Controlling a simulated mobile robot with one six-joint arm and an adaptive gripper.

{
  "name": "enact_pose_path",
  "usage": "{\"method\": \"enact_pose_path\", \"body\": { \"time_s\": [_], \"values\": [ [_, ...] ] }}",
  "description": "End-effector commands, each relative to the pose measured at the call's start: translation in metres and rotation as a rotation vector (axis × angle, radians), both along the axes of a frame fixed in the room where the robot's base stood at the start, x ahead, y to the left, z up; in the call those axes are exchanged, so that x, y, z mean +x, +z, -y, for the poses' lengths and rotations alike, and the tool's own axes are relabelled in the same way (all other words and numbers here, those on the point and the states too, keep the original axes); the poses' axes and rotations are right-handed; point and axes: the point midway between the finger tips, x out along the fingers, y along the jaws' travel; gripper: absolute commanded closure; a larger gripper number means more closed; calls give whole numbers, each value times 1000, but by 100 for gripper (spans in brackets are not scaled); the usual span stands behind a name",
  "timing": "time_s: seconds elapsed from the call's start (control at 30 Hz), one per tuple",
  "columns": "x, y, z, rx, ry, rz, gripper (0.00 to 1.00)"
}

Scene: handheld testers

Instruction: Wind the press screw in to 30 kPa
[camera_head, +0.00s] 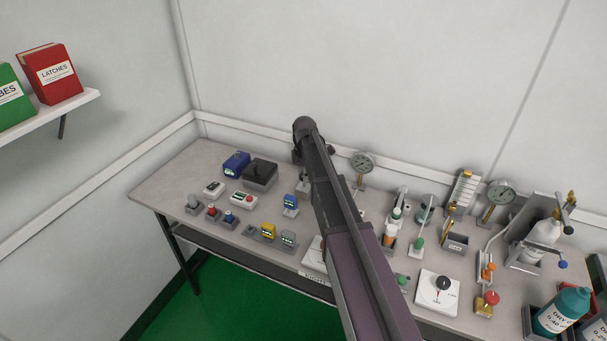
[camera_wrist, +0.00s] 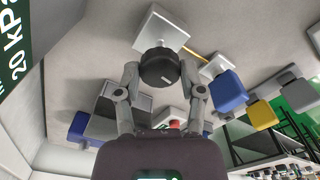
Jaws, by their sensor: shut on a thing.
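In the wrist view, a round black knob (camera_wrist: 158,64), which looks like the press screw's, sits in front of a pale grey block (camera_wrist: 163,27). My gripper (camera_wrist: 158,72) has one finger on each side of the knob and is shut on it. A dark green display (camera_wrist: 16,55) at the upper left edge reads 20 kPa, cut off by the frame. In the head view my arm covers the press and most of my gripper.
A blue tester (camera_wrist: 228,92) and a yellow tester (camera_wrist: 260,112) stand near the press. In the head view, a black box (camera_head: 260,173) and blue case (camera_head: 236,163) are left of my arm. A dial gauge (camera_head: 362,162) and several instruments crowd the bench (camera_head: 165,186) to its right.

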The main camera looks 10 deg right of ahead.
Motion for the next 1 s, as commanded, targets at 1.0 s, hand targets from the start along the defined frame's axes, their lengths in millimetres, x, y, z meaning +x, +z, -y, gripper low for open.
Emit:
{"method": "enact_pose_path", "body": {
  "time_s": [1.0],
  "values": [
    [3, 0, 0, 4, -930, 6, 96]
  ]
}}
